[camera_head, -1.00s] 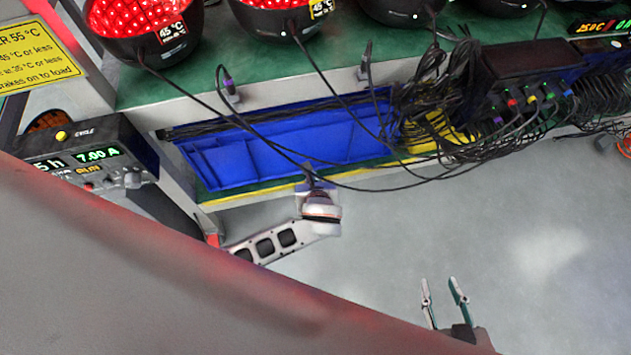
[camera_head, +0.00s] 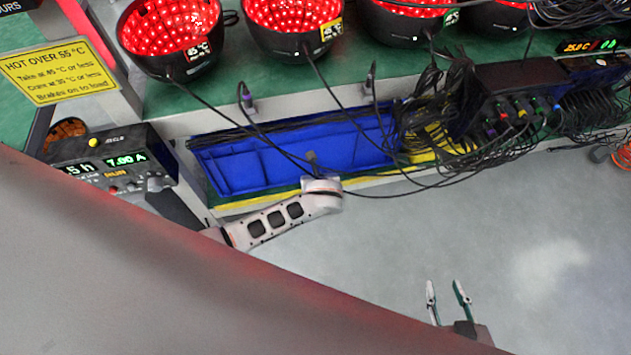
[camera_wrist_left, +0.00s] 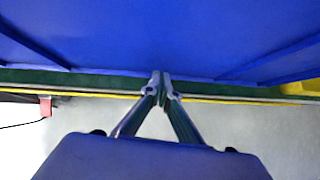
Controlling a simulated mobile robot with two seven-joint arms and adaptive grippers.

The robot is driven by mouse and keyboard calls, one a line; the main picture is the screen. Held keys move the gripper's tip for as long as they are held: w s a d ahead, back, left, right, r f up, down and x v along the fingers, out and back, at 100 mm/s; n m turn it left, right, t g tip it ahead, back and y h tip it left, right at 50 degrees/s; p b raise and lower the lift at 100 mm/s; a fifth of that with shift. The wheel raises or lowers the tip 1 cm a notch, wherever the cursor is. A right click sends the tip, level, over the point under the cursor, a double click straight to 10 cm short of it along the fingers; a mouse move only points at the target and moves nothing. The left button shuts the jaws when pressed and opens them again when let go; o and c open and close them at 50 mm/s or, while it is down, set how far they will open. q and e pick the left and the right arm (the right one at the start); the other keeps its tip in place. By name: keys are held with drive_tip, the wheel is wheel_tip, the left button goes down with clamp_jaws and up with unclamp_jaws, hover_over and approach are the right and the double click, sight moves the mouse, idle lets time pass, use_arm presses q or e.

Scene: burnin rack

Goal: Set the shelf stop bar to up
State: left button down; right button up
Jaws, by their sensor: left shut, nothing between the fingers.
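I cannot clearly pick out the shelf stop bar. A yellow-edged strip (camera_head: 262,201) runs along the shelf front below the blue bin (camera_head: 235,172), and in the left wrist view it is a thin yellow line (camera_wrist_left: 225,100) with a small red piece (camera_wrist_left: 45,107) near its left end. My left gripper (camera_wrist_left: 161,80) is shut and empty, its tips overlapping the shelf front edge in that view. My right gripper (camera_head: 445,284) is open and empty over the grey floor.
Several red-lit round lamps (camera_head: 292,22) stand on the green upper shelf. Black cables hang in front of the bin, with a dense bundle (camera_head: 440,105) to its right. A control box (camera_head: 115,165) stands at the left.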

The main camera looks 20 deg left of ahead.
use_arm(q)
drive_tip(key=shift+a+f, duration=0.1)
drive_tip(key=shift+a, duration=0.05)
drive_tip(key=shift+f, duration=0.15)
drive_tip(key=shift+s, duration=0.1)
